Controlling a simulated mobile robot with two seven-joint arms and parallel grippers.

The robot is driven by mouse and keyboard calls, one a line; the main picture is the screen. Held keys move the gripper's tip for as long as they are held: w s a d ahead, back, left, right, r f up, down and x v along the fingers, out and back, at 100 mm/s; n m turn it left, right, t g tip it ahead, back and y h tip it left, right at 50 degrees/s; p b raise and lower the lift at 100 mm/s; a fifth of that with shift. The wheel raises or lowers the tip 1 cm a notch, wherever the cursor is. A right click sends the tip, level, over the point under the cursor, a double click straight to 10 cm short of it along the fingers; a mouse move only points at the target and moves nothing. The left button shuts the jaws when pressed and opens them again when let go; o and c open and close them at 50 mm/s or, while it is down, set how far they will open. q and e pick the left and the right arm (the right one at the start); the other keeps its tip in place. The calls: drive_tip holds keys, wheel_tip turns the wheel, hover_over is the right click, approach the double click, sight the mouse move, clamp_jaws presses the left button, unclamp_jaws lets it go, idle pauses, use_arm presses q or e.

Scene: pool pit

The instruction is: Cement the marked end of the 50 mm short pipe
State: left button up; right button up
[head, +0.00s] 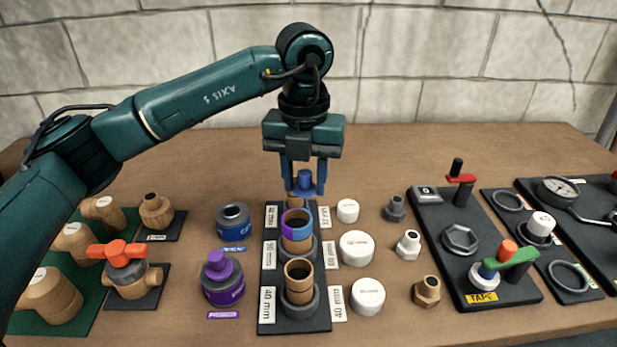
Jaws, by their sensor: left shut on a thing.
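My left gripper (305,187) is shut on the blue cap (304,179), upright above the back of the pipe stand. I cannot make out a brush below it. The 50 mm short pipe (297,243) stands upright in the middle of the black stand (271,250). Its top end is coloured purple, with some blue on it. The cap is above and behind this pipe, apparently apart from it. The blue cement can (232,222) stands left of the stand with its top open. My right gripper is not in view.
A purple can (222,280) with its cap on stands front left. The 40 mm pipe (299,285) is in front; another pipe (294,201) at the back is partly hidden. White caps (356,248) stand right of the stand. A red-handled valve (121,265) is at left.

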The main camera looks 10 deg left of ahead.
use_arm(q)
drive_tip(key=shift+a, duration=0.75)
drive_tip(key=s+b, duration=0.3)
drive_tip(key=s, duration=0.3)
drive_tip(key=shift+s, duration=0.25)
idle(2.3)
drive_tip(key=shift+d, duration=0.1)
drive_tip(key=d, duration=0.1)
drive_tip(key=w+d, duration=0.1)
drive_tip(key=d, duration=0.1)
drive_tip(key=shift+b, duration=0.3)
idle(0.7)
